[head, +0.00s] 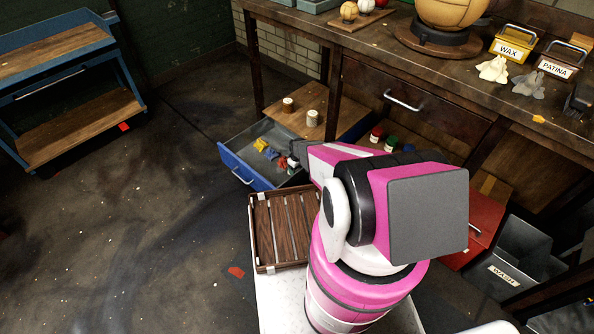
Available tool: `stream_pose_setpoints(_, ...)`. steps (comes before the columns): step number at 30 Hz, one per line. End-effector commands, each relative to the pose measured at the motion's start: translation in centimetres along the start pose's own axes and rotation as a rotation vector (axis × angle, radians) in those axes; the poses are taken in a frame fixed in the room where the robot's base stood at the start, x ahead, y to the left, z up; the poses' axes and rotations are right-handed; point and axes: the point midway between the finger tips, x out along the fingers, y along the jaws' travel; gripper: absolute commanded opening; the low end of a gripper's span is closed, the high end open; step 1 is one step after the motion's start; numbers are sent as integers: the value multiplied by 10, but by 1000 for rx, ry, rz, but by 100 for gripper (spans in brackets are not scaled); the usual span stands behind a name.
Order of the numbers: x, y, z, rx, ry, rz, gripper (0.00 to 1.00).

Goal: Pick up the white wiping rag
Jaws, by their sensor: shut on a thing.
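My arm reaches away from me, and my gripper (292,156) is over the open blue drawer (236,165), near its right side. The gripper is shut on a small pale thing (293,163), which looks like the white wiping rag. The arm hides most of it, so its shape is unclear. A yellow rag (261,145) and a blue rag (271,154) lie in the drawer to the left of the gripper. A cream crumpled cloth (493,69) lies on the workbench by the yellow WAX box, with a grey one (528,84) beside it.
A slatted wooden crate (283,192) stands just in front of the drawer. The workbench (400,70) overhangs behind, with two small jars (312,118) on a lower shelf. A blue cart (75,110) stands far left. The floor between is mostly clear.

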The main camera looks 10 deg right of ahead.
Motion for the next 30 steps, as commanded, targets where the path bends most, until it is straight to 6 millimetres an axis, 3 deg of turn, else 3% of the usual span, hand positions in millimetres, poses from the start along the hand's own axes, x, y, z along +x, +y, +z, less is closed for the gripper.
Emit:
stream_pose_setpoints(8, -17, 0, 0, 0, 1, 1, 47)
stream_pose_setpoints(13, -44, -1, 2, 0, 1, 1, 47)
stream_pose_setpoints(24, -89, -77, -16, -3, 0, 0, 47)
stream_pose_setpoints(30, -104, -103, -24, -2, 0, 0, 47)
